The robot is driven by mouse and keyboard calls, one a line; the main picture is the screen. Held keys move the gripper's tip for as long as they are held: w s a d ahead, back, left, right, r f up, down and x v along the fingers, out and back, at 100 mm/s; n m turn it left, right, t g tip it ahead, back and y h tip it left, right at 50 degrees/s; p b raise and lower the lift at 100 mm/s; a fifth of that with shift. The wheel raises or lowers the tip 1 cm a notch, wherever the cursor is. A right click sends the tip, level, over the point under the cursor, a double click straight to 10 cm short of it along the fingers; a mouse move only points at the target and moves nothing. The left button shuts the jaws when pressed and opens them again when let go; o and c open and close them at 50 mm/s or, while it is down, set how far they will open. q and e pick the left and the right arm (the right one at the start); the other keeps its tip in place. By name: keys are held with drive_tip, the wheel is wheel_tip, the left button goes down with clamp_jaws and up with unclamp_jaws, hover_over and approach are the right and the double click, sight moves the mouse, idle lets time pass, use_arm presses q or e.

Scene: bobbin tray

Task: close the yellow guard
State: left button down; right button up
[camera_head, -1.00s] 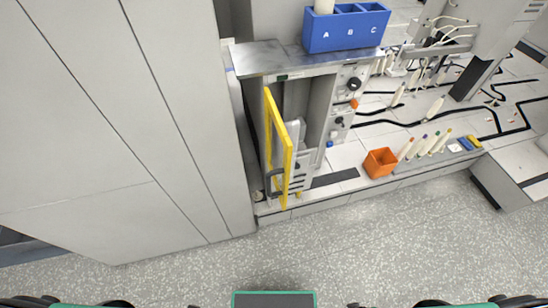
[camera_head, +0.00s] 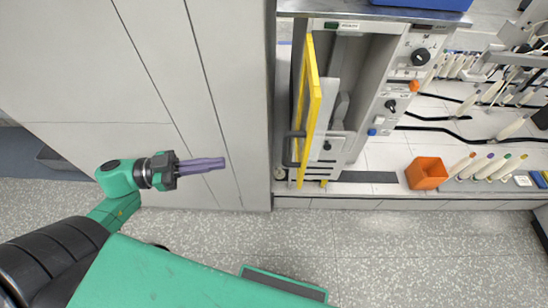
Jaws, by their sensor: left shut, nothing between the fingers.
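The yellow guard (camera_head: 312,97) is a yellow-framed door on the grey machine, right of the middle in the head view. It stands swung out, seen nearly edge-on, with the machine's bay open beside it. A dark handle shows low on the guard. My left gripper (camera_head: 222,163) is shut and empty, its purple fingers pointing right, in front of the grey cabinet wall and left of the guard, apart from it. My right gripper is not in view.
A grey panelled wall (camera_head: 90,70) fills the left. A control panel (camera_head: 405,75) with knobs stands right of the bay. A blue tray (camera_head: 430,4) is above.

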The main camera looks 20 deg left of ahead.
use_arm(q)
drive_tip(key=p+x, duration=0.1)
drive_tip(key=x, duration=1.1)
drive_tip(key=shift+w+d+p, duration=0.25)
drive_tip(key=shift+d+p, duration=0.05)
drive_tip(key=shift+p, duration=0.05)
drive_tip(key=shift+r, duration=0.1)
